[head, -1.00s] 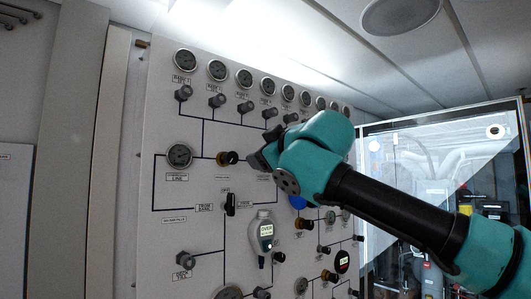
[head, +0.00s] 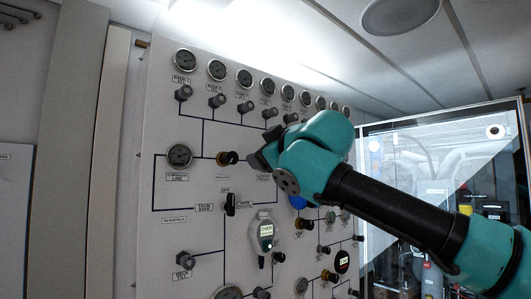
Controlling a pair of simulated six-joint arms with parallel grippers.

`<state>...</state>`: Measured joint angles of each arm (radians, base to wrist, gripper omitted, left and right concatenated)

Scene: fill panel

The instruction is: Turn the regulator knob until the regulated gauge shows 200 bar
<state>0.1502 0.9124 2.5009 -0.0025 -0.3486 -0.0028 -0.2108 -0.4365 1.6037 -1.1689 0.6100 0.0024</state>
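The grey fill panel (head: 165,235) fills the middle of the head view. A black knob with a brass-coloured stem (head: 228,158) sits on it, right of the large line gauge (head: 179,156). It looks like the regulator knob, but its label is too small to read. Gauge readings are too small to read. My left gripper is out of view.
A row of small gauges (head: 245,78) with grey valve knobs (head: 217,101) runs along the panel's top. Below are a black selector handle (head: 230,204) and a handheld meter (head: 265,232). A clear-walled enclosure (head: 440,150) stands at right, behind my arm.

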